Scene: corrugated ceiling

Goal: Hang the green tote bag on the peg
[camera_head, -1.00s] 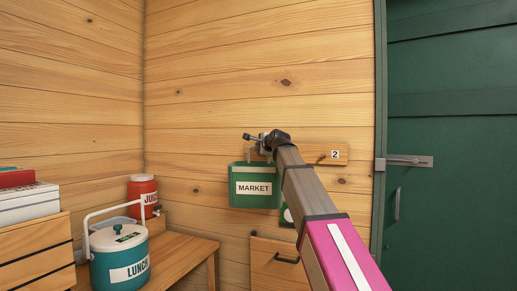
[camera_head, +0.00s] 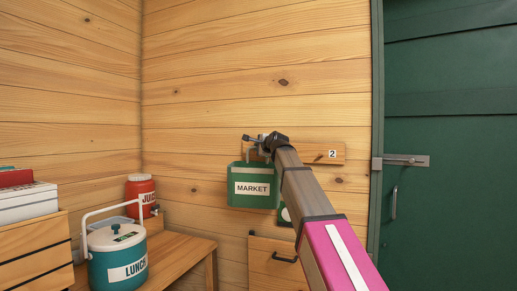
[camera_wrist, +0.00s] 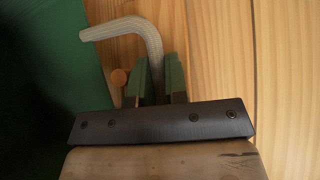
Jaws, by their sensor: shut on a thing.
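The green tote bag (camera_head: 253,200) with a white MARKET label hangs upright in front of the plank wall in the head view. My gripper (camera_head: 262,141) is above it, close to the peg board (camera_head: 322,153). In the wrist view my gripper (camera_wrist: 158,78) is shut on the bag's pale rope handle (camera_wrist: 125,28). The handle bends over to the left, and the green bag cloth (camera_wrist: 50,70) fills that side. A round wooden peg end (camera_wrist: 119,77) shows between the handle's bend and my gripper; whether the handle touches it I cannot tell. The peg is hidden in the head view.
A wooden bench (camera_head: 180,252) stands at the lower left with a teal LUNCH cooler (camera_head: 117,262) and a red JUICE jug (camera_head: 141,193). A wooden cabinet (camera_head: 270,264) is below the bag. A green door (camera_head: 450,150) is at the right.

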